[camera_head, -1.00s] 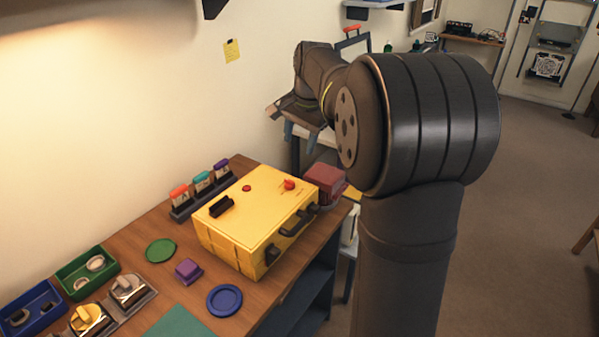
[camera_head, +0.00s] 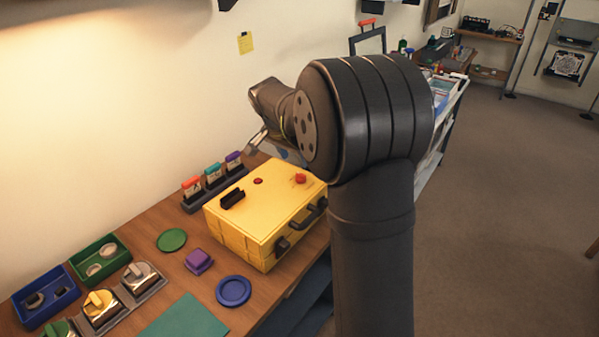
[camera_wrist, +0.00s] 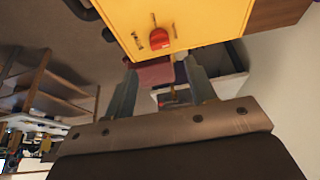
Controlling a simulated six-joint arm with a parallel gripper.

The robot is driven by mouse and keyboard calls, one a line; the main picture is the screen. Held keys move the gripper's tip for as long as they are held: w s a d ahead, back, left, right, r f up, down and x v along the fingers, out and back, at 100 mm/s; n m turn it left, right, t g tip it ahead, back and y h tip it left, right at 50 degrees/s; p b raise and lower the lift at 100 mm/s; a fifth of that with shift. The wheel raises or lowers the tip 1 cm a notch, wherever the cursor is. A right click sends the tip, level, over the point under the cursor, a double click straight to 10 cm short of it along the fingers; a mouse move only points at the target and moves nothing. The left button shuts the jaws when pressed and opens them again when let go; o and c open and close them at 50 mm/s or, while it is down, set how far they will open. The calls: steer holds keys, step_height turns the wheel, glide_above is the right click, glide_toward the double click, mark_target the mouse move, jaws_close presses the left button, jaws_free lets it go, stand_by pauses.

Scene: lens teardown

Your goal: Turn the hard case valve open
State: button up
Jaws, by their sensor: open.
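The yellow hard case (camera_head: 262,212) lies closed on the wooden table, its handle and latches on the near right side. A red knob (camera_head: 300,178), which looks like the valve, stands on its lid near the far right corner. In the wrist view the knob (camera_wrist: 159,39) shows at the top, on the yellow lid (camera_wrist: 205,18), with small markings beside it. My gripper (camera_wrist: 160,66) is open and empty, apart from the knob, which appears beyond the gap between its fingers. In the head view my arm partly hides the gripper above the case's far end.
A rack (camera_head: 215,186) of colour-topped cards stands behind the case. A purple block (camera_head: 199,260), a green disc (camera_head: 172,240) and a blue dish (camera_head: 233,291) lie left of and in front of it. Blue (camera_head: 47,316) and green bins stand farther left.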

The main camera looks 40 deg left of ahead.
mark_target(301, 174)
steer(key=x, duration=0.8)
steer(key=shift+c, duration=0.2)
steer(key=c, duration=0.9)
